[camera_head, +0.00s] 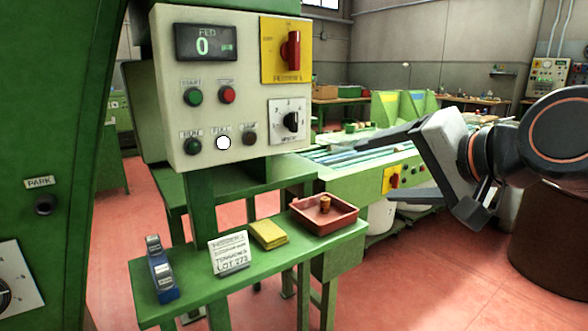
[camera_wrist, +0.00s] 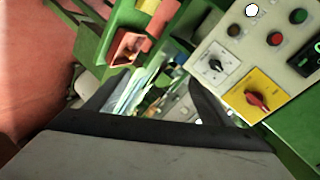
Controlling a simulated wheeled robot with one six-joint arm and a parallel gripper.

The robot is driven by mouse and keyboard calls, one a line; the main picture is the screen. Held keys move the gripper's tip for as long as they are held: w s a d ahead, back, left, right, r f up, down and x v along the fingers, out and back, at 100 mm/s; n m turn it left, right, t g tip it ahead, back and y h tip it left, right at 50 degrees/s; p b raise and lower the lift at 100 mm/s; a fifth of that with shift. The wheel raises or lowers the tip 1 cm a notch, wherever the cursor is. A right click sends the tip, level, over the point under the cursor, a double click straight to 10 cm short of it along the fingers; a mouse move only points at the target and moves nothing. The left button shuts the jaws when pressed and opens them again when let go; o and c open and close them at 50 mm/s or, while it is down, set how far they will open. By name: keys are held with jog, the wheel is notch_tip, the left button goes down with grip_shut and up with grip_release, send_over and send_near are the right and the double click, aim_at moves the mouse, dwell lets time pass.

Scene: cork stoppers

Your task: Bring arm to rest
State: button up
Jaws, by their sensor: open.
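My gripper (camera_head: 388,166) is at the right in the head view, reaching left in the air. Its two fingers are spread wide with nothing between them. In the wrist view the gripper's fingers (camera_wrist: 150,95) also stand apart, with a blurred background between them. The tray also shows in the wrist view (camera_wrist: 115,55). My gripper is to the right of the tray and above it, apart from it.
A control panel (camera_head: 205,148) with a lit white button stands behind the green shelf (camera_head: 203,305). The shelf bears a blue stand (camera_head: 162,276), a white card (camera_head: 230,251) and a yellow pad (camera_head: 268,234). A brown drum (camera_head: 553,245) stands at the right. Red floor lies open between.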

jog(key=s+d+f+n+g+h, duration=0.2)
jog(key=s+d+f, duration=0.1)
jog(key=f, duration=0.7)
jog(key=s+d+f+n+g+h, duration=0.2)
jog(key=d+f, duration=0.3)
jog(key=f, duration=0.5)
jog(key=s+d+f+n+g+h, duration=0.2)
jog(key=s+d+f+n+g, duration=0.1)
jog(key=f, duration=0.8)
jog(key=shift+s+d, duration=0.75)
jog(key=shift+d, duration=0.3)
